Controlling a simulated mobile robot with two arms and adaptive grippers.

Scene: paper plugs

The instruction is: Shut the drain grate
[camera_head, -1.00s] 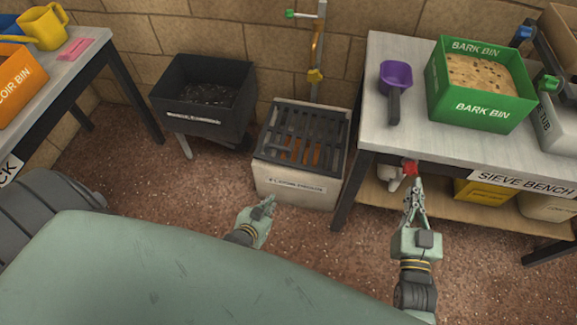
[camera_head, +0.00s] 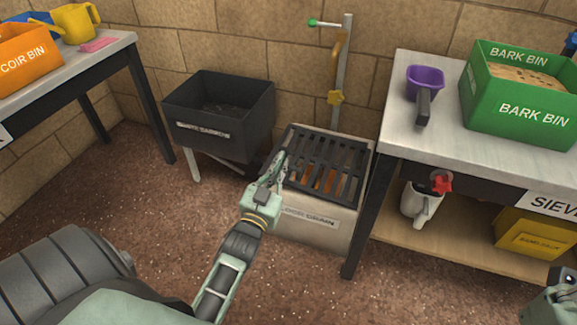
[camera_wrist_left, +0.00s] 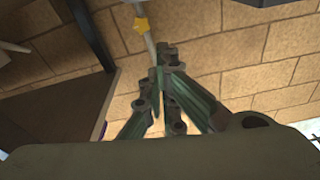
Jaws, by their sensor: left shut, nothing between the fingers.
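The drain grate (camera_head: 324,163) is a dark slatted panel over the top of a pale drain box (camera_head: 318,232). Orange-brown shows between its slats. I cannot tell whether it sits fully flush. My left gripper (camera_head: 279,160) is shut and empty at the grate's left front corner; in the head view it overlaps that edge, and I cannot tell whether it touches. The left wrist view shows its closed fingers (camera_wrist_left: 168,55) against the brick wall; the grate is not seen there. My right gripper (camera_head: 562,285) is partly in view at the lower right edge, its fingertips unclear.
A black bin (camera_head: 219,118) on legs stands left of the drain. A standpipe with a yellow handle (camera_head: 335,97) rises behind it. The floor in front is clear.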

